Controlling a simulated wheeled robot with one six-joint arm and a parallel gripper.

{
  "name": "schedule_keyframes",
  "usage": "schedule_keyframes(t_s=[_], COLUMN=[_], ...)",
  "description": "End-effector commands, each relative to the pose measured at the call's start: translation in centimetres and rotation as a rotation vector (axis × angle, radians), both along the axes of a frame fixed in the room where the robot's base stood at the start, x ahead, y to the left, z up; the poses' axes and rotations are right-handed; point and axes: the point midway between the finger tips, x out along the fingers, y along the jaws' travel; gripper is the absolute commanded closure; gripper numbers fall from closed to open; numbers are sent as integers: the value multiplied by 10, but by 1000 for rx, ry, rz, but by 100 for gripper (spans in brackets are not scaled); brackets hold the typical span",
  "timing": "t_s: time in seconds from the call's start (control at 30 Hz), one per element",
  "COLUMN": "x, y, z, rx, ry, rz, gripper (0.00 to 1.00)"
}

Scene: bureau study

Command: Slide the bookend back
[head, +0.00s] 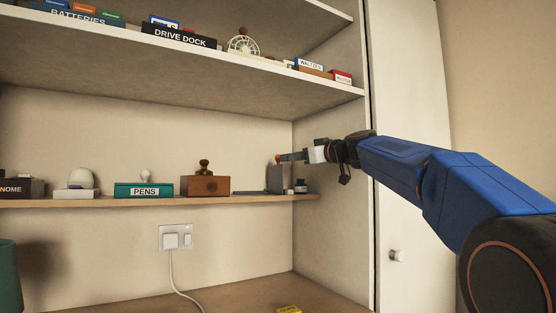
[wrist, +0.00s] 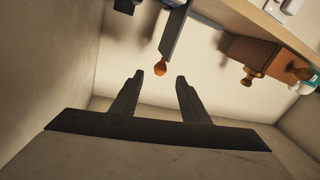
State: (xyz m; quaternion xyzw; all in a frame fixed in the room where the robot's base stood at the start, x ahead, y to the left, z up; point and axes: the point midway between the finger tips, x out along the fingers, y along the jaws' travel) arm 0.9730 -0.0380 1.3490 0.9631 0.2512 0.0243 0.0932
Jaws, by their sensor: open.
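The bookend (head: 274,180) is a grey upright plate with a flat foot, standing near the right end of the small wooden shelf. An orange knob (head: 278,158) sits at its top. In the wrist view the picture is turned over: the bookend plate (wrist: 176,38) hangs from above and its orange knob (wrist: 160,68) points down. My gripper (head: 285,157) reaches in from the right at knob height. Its fingers (wrist: 161,77) are open and empty. The knob shows just beyond the fingertips, in line with the gap. Whether anything touches is unclear.
A small dark bottle (head: 300,186) stands right of the bookend, close under my gripper. The cabinet side wall (head: 331,205) is close on the right. A shelf (head: 250,78) hangs above.

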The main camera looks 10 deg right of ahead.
Motion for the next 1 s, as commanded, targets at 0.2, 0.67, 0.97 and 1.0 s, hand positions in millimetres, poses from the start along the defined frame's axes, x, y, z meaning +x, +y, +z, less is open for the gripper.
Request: schedule_keyframes(t_s=[0.2,0.67,0.97,1.0], x=[35,71,72,72], y=[20,40,40,40], z=[-1,0,0,0], rx=[-1,-1,0,0], ry=[1,0,0,0], rz=[3,0,0,0], gripper=[59,59,66,75])
